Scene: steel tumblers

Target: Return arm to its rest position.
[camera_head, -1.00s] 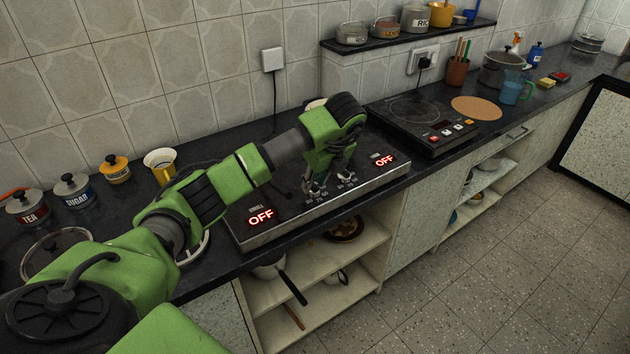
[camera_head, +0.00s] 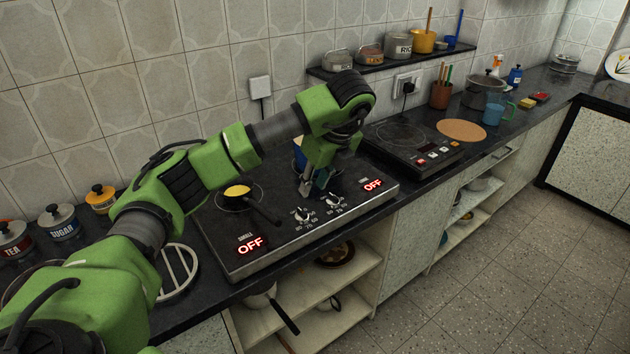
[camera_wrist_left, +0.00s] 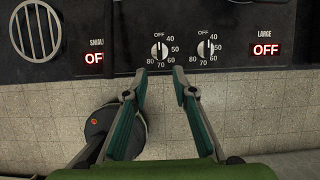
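My left arm comes in from the left of the head view and reaches over the black hob (camera_head: 225,258). My left gripper (camera_head: 315,187) hangs above the hob's rear middle, behind two control knobs (camera_head: 302,215). In the left wrist view its two fingers (camera_wrist_left: 160,85) are apart with nothing between them, and both knobs (camera_wrist_left: 205,50) show beyond the fingertips. Both hob displays read OFF (camera_head: 250,246). A small black pan (camera_head: 264,209) with yellow contents sits on the hob's left side. A blue pot (camera_head: 299,152) is mostly hidden behind the gripper. My right gripper is not in view.
A second cooktop (camera_head: 400,136) stands to the right, with a round cork mat (camera_head: 461,131) beyond it. Tea and sugar canisters (camera_head: 60,223) stand at the left by my arm. A wall shelf (camera_head: 390,62) holds jars. Open shelves lie below the counter.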

